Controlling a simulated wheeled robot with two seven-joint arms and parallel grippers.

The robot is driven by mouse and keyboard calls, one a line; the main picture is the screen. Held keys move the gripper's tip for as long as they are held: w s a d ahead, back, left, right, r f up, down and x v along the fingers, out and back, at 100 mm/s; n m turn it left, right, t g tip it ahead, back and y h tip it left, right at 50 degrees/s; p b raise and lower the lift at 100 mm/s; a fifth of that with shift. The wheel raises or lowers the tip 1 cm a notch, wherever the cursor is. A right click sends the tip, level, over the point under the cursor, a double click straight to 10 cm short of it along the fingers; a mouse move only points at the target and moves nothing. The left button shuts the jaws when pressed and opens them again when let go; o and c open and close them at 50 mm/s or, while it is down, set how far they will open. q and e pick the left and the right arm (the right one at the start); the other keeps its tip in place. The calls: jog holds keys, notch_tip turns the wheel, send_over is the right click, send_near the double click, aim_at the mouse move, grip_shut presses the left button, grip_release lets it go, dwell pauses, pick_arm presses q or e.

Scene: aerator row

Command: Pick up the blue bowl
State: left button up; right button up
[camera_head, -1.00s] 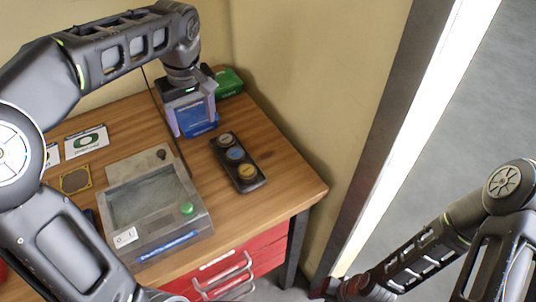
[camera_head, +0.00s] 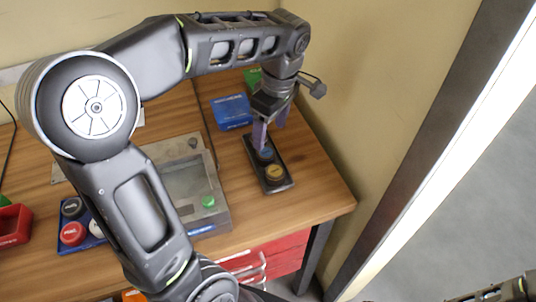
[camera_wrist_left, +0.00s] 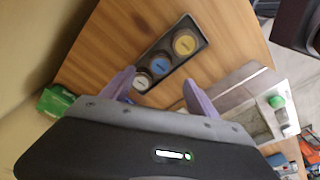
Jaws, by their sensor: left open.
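A black tray (camera_head: 274,175) on the wooden table holds a row of round, labelled pieces. The blue round piece (camera_wrist_left: 160,66) is in the middle, between a yellow one (camera_wrist_left: 185,43) and a whitish one (camera_wrist_left: 142,81). I cannot make out a clear bowl shape; the blue piece is the only blue round thing in the tray. My left gripper (camera_head: 269,128) points down over the tray, close to the blue piece. Its fingers are apart and empty in the left wrist view (camera_wrist_left: 157,86). In the head view they hide the whitish piece. My right gripper is out of view.
A blue box (camera_head: 232,111) and a green box (camera_head: 252,77) stand behind the tray. A grey panel with a green button (camera_head: 208,202) lies left of it. A blue tray with round pieces (camera_head: 72,233) and a red bin (camera_head: 12,226) are further left. A wall is close at right.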

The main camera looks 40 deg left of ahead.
aim_at(266, 152)
pick_arm(q)
jog(key=shift+a+f, duration=0.2)
jog(key=shift+f, duration=1.05)
jog(key=shift+f, duration=0.1)
jog(key=f, duration=0.1)
jog(key=f+p, duration=0.1)
jog(key=f, duration=0.3)
jog(key=shift+a, duration=0.3)
jog(key=shift+c, duration=0.4)
jog(key=c, duration=1.4)
